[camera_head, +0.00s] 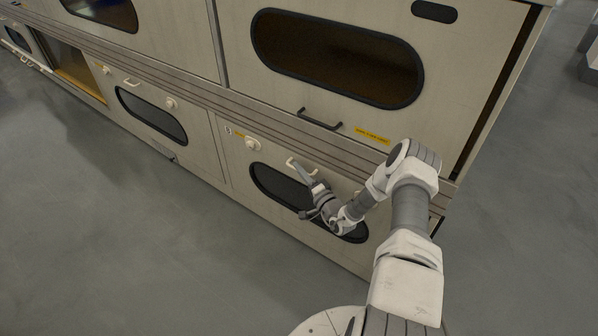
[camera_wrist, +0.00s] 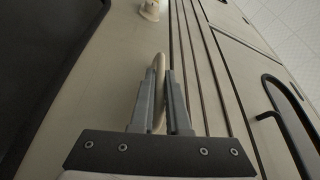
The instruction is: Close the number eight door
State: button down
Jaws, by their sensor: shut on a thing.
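The lower right door (camera_head: 237,165) is cream, with a dark rounded window and a small numeral at its upper left that is too small to read surely. It looks flush with the cabinet front, and its left seam is a thin line. Its pale handle (camera_head: 291,163) sits near the top edge, above the window. My gripper (camera_head: 305,170) is shut on this handle. In the wrist view the handle (camera_wrist: 158,75) stands between the two grey fingers of my gripper (camera_wrist: 160,98). My wrist and arm cover part of the door's window and right side.
A cream knob (camera_head: 252,143) sits left of the handle. Above are dark ridged rails and a large upper door (camera_head: 238,50) with a dark handle (camera_head: 320,118). Another lower door (camera_head: 195,135) is at left; an open bay (camera_head: 72,70) lies farther left. The grey floor (camera_head: 120,240) in front is clear.

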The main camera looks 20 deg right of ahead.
jog(key=shift+w+d, duration=0.15)
jog(key=shift+d, duration=0.3)
jog(key=c, duration=0.9)
grip_release()
jog(key=shift+a, duration=0.1)
jog(key=p+v, duration=0.4)
jog(key=v, duration=1.3)
jog(key=shift+s+a, duration=0.15)
jog(key=shift+s, duration=0.1)
